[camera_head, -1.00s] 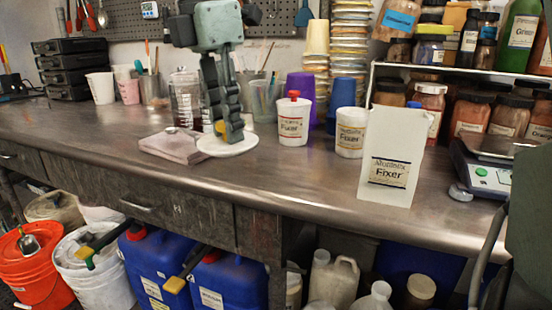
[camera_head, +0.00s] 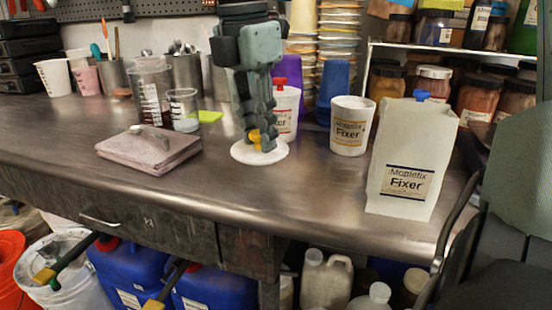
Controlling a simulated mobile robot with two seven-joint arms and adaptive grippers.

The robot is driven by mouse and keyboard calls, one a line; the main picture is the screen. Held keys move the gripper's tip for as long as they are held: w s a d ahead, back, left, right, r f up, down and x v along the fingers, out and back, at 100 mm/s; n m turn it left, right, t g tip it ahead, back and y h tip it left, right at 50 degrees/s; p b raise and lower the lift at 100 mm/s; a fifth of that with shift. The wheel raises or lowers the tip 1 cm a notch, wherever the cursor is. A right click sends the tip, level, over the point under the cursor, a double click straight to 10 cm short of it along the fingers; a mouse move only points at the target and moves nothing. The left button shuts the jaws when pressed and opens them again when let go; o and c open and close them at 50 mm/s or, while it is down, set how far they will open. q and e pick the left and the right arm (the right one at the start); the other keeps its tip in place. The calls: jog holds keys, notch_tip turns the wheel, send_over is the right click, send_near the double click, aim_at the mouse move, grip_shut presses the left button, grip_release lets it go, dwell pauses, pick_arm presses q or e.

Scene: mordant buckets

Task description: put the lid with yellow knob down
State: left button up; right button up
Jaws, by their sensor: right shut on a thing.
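The round white lid (camera_head: 272,155) with a yellow knob (camera_head: 254,136) is level, at or just above the metal counter. I cannot tell whether it touches. My right gripper (camera_head: 256,142) points down from above and is shut on the yellow knob, partly hiding it. An open white tub labelled Fixer (camera_head: 351,132) stands to the right of the lid. A similar tub with a red-knobbed lid (camera_head: 286,108) stands behind the gripper, partly hidden. My left gripper is not in view.
A folded pink cloth (camera_head: 140,153) with a spoon lies left of the lid. A tall white Fixer container (camera_head: 417,150) stands at the right; a blue knob (camera_head: 421,95) shows at its top. Beakers (camera_head: 150,95) stand behind the cloth. Bare counter (camera_head: 285,195) lies in front.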

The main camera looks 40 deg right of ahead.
aim_at(276, 157)
jog(key=shift+s+d+f, duration=0.4)
jog(key=shift+d+f, duration=0.05)
jog(key=shift+d, duration=0.15)
jog(key=shift+s+d+f, duration=0.4)
jog(key=shift+d, duration=0.15)
notch_tip(276, 157, down, 3)
jog(key=shift+f, duration=0.15)
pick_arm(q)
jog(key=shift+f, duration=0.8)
pick_arm(e)
jog(key=shift+f, duration=0.3)
jog(key=shift+f, duration=0.1)
jog(key=o, duration=0.9)
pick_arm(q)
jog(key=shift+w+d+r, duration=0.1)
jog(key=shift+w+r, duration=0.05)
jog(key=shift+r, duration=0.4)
